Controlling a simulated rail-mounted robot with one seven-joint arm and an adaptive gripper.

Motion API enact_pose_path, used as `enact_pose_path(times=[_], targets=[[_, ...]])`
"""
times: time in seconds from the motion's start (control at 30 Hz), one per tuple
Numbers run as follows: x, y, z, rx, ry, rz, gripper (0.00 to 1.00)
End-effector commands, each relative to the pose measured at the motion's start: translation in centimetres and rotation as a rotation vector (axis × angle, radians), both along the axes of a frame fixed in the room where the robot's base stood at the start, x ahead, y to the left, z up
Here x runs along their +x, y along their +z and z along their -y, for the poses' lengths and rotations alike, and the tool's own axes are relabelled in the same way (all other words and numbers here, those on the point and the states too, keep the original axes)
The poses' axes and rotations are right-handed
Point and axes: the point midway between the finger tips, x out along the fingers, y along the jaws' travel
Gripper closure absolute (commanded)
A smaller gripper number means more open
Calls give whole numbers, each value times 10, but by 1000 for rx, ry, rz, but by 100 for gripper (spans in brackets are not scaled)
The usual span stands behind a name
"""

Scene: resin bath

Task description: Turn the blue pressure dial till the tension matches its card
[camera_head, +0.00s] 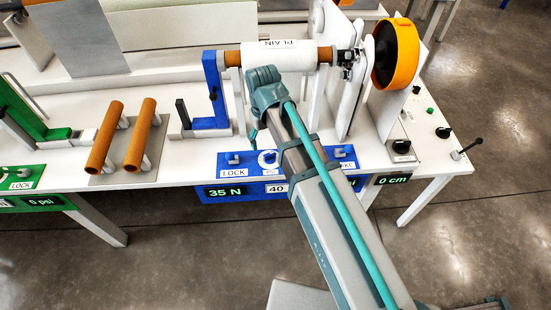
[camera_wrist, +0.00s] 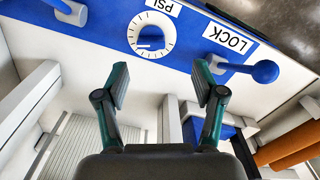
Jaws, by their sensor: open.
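The blue pressure dial (camera_wrist: 150,38) sits on a white graduated face on the blue panel, with a PSI label above it in the wrist view. In the head view the dial (camera_head: 268,159) shows beside the arm. The tension display (camera_head: 227,191) reads 35 N. The white card (camera_head: 277,188) next to it reads 40. The psi display (camera_head: 351,182) is mostly hidden behind my arm. My gripper (camera_wrist: 161,82) is open and empty, its two fingers spread short of the dial and apart from it. In the head view my gripper (camera_head: 265,95) is above the panel.
A LOCK lever (camera_wrist: 265,71) with a blue ball stands beside the dial, and another blue knob (camera_head: 345,152) stands on its other side. A roll marked PLAIN (camera_head: 285,55) and an orange disc (camera_head: 397,53) stand behind. Brown rollers (camera_head: 140,135) lie left.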

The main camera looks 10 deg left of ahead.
Motion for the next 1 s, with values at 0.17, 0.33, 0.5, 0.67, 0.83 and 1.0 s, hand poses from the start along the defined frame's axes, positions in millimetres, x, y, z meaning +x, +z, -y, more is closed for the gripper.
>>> enact_pose_path(times=[0.17,0.33,0.5,0.67,0.83,1.0], targets=[[9,15,3,2,-31,-3,31],[9,10,4,1,-34,-6,31],[8,-10,4,0,-34,-6,31],[8,-36,4,0,-33,-6,31],[8,-61,4,0,-33,-6,31],[9,-79,3,1,-33,-5,31]])
